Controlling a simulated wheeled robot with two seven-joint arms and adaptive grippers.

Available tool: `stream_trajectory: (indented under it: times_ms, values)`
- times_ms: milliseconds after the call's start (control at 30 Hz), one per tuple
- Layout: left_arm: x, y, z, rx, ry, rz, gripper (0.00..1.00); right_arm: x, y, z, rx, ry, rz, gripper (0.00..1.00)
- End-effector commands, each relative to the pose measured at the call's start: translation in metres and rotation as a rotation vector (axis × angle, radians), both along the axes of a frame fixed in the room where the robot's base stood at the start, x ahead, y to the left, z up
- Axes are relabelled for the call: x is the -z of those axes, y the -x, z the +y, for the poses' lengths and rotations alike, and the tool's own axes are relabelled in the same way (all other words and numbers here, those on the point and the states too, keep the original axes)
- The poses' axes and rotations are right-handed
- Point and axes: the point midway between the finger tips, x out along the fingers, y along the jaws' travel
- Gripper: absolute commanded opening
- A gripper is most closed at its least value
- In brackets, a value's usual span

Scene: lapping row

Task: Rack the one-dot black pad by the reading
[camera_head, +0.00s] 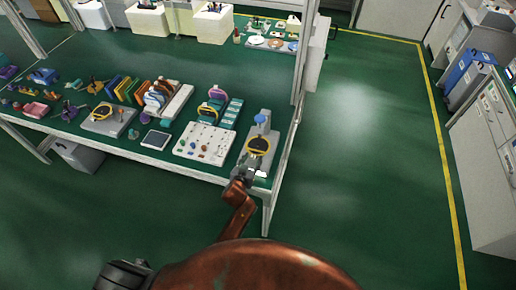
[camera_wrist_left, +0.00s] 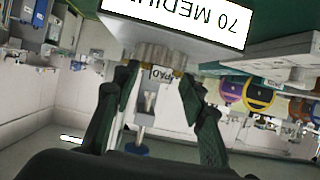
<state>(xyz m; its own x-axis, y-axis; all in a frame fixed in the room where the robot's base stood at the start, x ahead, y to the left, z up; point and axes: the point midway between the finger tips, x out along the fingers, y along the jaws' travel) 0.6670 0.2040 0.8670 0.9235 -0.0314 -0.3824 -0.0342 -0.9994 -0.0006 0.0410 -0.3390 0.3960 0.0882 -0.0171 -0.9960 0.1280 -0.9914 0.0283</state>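A black round pad with a yellow rim (camera_head: 258,145) lies on the grey gauge stand (camera_head: 262,125) with a blue knob, at the table's right end. Another yellow-rimmed black pad (camera_head: 101,112) lies on a grey block farther left. I cannot make out dots on either. My left gripper (camera_head: 241,182) is at the table's front edge, just in front of the gauge stand. My right gripper is not in view.
A white rack (camera_head: 178,101) holds upright discs. A white board with small pieces (camera_head: 204,143) and a tablet (camera_head: 156,139) lie in front. A "70 MEDIUM" sign (camera_wrist_left: 195,14) is close in the wrist view. A frame post (camera_head: 301,50) rises at right.

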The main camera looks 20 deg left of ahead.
Motion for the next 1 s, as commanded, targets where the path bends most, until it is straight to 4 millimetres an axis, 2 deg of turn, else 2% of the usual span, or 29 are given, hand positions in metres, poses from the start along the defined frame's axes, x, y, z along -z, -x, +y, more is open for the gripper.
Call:
stream_trajectory:
  times_ms: [67, 633, 1000]
  values:
    - [-0.0002, 0.0002, 0.0, 0.0, 0.0, 0.0, 0.39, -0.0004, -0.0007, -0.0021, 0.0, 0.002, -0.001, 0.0]
    - [-0.0002, 0.0005, 0.0001, 0.0, 0.0, 0.0, 0.01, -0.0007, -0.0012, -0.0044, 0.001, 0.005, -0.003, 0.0]
    - [-0.0016, 0.0003, 0.0001, 0.0, 0.0, -0.001, 0.0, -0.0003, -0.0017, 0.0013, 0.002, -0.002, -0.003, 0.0]
